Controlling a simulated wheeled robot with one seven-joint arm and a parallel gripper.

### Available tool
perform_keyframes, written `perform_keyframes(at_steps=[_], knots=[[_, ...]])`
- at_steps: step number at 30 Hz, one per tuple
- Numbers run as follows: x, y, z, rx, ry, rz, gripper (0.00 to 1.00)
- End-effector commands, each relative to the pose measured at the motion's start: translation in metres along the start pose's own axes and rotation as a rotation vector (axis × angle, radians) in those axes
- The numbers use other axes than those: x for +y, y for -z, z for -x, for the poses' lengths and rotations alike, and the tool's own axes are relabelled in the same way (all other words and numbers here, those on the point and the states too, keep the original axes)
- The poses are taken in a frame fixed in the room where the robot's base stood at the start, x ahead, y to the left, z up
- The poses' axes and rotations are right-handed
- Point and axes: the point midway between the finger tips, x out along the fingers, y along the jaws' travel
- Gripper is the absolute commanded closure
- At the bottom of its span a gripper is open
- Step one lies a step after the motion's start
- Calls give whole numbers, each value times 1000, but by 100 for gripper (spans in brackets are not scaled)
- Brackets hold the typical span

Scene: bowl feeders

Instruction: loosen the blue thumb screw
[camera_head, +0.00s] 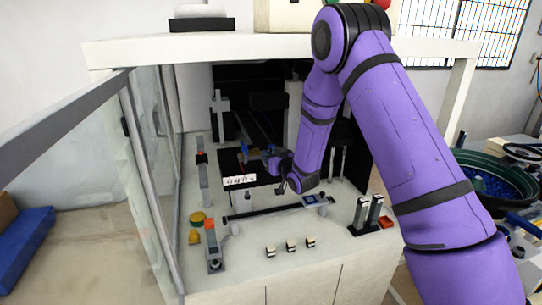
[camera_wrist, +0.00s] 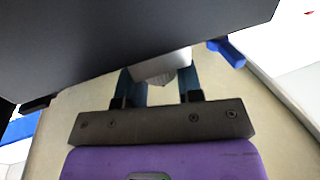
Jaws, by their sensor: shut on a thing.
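My gripper (camera_head: 272,157) reaches in over the black middle section of the machine, its fingers toward the left. In the wrist view my gripper (camera_wrist: 160,90) has its two dark blue fingers parallel with a gap between them. The fingertips run in behind a dark slab (camera_wrist: 130,35) and a grey, ridged-ended block (camera_wrist: 162,68), so the held blue thumb screw itself is hidden there. Another small blue part (camera_head: 244,147) stands just left of the gripper in the head view. A blue part (camera_wrist: 228,50) also juts from the slab's edge, right of the fingers and apart from them.
Small posts and clamps (camera_head: 290,246) dot the pale worktop (camera_head: 250,265). A green bowl with blue parts (camera_head: 500,170) stands at right.

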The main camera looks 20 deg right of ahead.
Motion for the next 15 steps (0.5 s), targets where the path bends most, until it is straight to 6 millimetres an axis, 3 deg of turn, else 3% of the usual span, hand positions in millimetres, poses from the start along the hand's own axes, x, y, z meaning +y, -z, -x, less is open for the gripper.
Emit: perform_keyframes(at_steps=[15], knots=[[7,0,-1,2,374,0,90]])
